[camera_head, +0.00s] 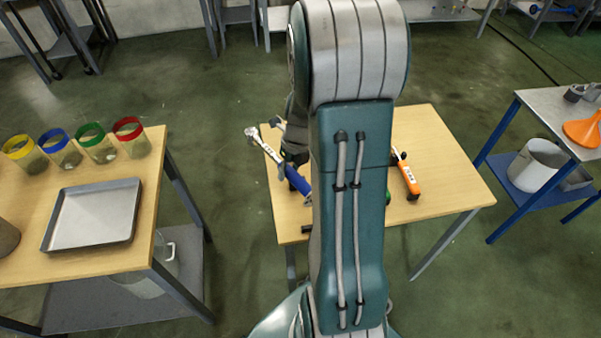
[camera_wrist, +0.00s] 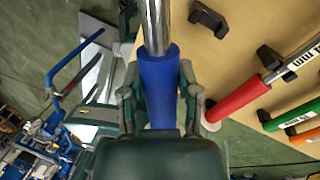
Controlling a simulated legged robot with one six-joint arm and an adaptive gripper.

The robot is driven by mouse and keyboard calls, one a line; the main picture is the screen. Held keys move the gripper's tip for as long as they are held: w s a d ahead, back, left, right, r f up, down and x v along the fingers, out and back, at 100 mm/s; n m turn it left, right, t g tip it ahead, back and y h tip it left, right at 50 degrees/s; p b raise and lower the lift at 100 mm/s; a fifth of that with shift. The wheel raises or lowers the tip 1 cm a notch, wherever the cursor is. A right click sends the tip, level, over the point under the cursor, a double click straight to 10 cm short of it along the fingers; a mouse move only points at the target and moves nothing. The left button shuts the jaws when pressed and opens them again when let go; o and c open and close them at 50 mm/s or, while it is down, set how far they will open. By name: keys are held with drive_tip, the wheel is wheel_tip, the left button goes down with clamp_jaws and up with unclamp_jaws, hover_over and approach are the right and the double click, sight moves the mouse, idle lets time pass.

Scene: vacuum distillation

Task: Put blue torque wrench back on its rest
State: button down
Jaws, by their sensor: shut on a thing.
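The blue torque wrench has a blue handle (camera_wrist: 158,80) and a bright metal shaft (camera_wrist: 155,25). In the head view its blue handle (camera_head: 298,180) shows left of my arm, with the shaft pointing up-left over the table's left edge. My gripper (camera_wrist: 160,98) is shut on the blue handle, one finger on each side. In the head view my gripper (camera_head: 292,152) is dark and partly hidden by my arm. An empty black rest bracket (camera_wrist: 208,18) stands on the wooden table, right of the shaft in the wrist view. The height of the wrench above the table is unclear.
A red-handled wrench (camera_wrist: 238,98), a green-handled one (camera_wrist: 295,117) and an orange one (camera_head: 409,180) lie to the right. Another black bracket (camera_wrist: 268,57) supports the red one. The wooden table (camera_head: 440,160) is bare at right. A left table holds a metal tray (camera_head: 95,215).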

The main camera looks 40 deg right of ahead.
drive_tip(key=s+m, duration=0.1)
drive_tip(key=m, duration=0.1)
drive_tip(key=d+m, duration=0.1)
drive_tip(key=s+m+t, duration=0.1)
drive_tip(key=m, duration=0.1)
drive_tip(key=shift+s+d+r+m+h, duration=0.1)
drive_tip(key=shift+s+d+m+h, duration=0.2)
drive_tip(key=shift+s+d, duration=0.05)
hover_over(298, 203)
drive_tip(key=shift+s+d+f, duration=0.1)
drive_tip(key=shift+d+f, duration=0.1)
drive_tip(key=shift+f, duration=1.35)
drive_tip(key=shift+s+d+f, duration=0.1)
drive_tip(key=shift+d+f, duration=0.05)
drive_tip(key=shift+f, duration=1.35)
drive_tip(key=shift+d+x, duration=0.2)
drive_tip(key=shift+x, duration=1.2)
drive_tip(key=shift+c, duration=1.2)
unclamp_jaws()
drive_tip(key=shift+s+f, duration=0.15)
drive_tip(key=shift+s, duration=0.1)
drive_tip(key=shift+a, duration=0.1)
